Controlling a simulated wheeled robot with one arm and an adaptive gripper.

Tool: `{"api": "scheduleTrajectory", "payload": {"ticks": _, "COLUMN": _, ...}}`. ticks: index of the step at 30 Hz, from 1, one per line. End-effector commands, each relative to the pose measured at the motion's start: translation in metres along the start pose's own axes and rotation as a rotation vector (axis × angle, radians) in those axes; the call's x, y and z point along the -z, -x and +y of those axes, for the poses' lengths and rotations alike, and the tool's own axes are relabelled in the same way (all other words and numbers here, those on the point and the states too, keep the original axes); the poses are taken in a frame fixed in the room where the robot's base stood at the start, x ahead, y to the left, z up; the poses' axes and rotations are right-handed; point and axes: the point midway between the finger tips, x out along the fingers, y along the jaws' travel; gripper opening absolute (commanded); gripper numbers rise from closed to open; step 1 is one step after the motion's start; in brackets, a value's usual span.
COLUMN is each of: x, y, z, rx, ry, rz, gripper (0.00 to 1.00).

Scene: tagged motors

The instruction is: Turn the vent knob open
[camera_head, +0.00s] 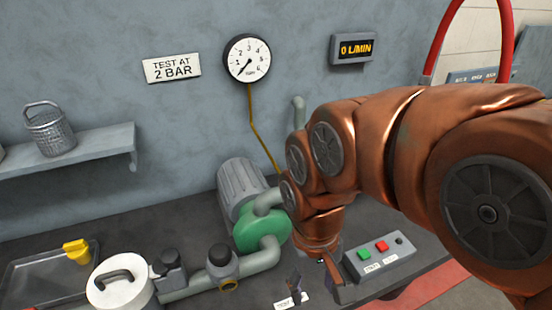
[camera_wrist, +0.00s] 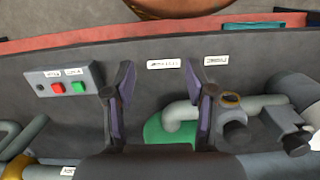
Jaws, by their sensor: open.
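Two black-topped fittings sit on the grey pipe: one round black knob (camera_head: 220,255) above a brass ring, and a blockier black one (camera_head: 168,262) to its left. I cannot tell which is the vent knob, as the bench labels are unreadable. My gripper (camera_head: 315,284) is open and empty above the bench front, right of both fittings. In the wrist view my gripper (camera_wrist: 158,82) has its fingers apart, with bench and part of the green pump (camera_wrist: 170,132) between them. The round knob (camera_wrist: 235,131) is just right of the right finger; the blockier one (camera_wrist: 295,143) is farther right.
A button box (camera_head: 380,257) with green and red buttons is right of my gripper. A white-lidded pot (camera_head: 120,287) and a tray with a yellow piece (camera_head: 77,250) are at left. A dial gauge (camera_head: 247,58) and a display (camera_head: 353,48) reading 0 L/MIN are on the wall.

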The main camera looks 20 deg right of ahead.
Motion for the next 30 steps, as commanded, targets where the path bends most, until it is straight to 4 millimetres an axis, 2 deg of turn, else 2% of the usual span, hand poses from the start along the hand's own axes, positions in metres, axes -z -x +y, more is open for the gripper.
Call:
{"api": "scheduleTrajectory", "payload": {"ticks": 3, "x": 0.036, "y": 0.033, "z": 0.0, "rx": 0.002, "ry": -0.057, "rz": 0.025, "gripper": 0.56}}
{"api": "scheduleTrajectory", "payload": {"ticks": 9, "x": 0.099, "y": 0.084, "z": 0.005, "rx": 0.011, "ry": -0.195, "rz": 0.065, "gripper": 0.56}}
{"api": "scheduleTrajectory", "payload": {"ticks": 14, "x": 0.148, "y": 0.119, "z": 0.02, "rx": 0.026, "ry": -0.345, "rz": 0.091, "gripper": 0.56}}
{"api": "scheduleTrajectory", "payload": {"ticks": 18, "x": 0.187, "y": 0.143, "z": 0.039, "rx": 0.042, "ry": -0.49, "rz": 0.113, "gripper": 0.56}}
{"api": "scheduleTrajectory", "payload": {"ticks": 24, "x": 0.222, "y": 0.162, "z": 0.065, "rx": 0.058, "ry": -0.655, "rz": 0.125, "gripper": 0.56}}
{"api": "scheduleTrajectory", "payload": {"ticks": 30, "x": 0.234, "y": 0.167, "z": 0.076, "rx": 0.063, "ry": -0.725, "rz": 0.13, "gripper": 0.56}}
